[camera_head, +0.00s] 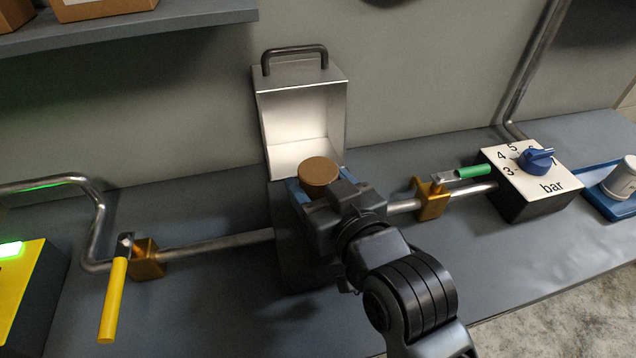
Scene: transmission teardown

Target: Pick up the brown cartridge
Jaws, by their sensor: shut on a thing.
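The brown cartridge (318,172) shows its round brown top just beyond my gripper (318,192), in the middle of the view. My gripper is shut on the cartridge, with blue finger parts beside it. The cartridge's lower part is hidden behind my gripper. It is in front of an open white housing lid (303,125) with a dark handle. The dark housing base (290,245) below is mostly covered by my arm. I cannot tell how far the cartridge is above the base.
A pipe runs through the housing, with a yellow-handled valve (113,300) at left and a green-handled valve (470,172) at right. A pressure box with a blue knob (535,160) and a blue tray (603,205) holding a white container (622,178) stand at right. A shelf (130,28) overhangs upper left.

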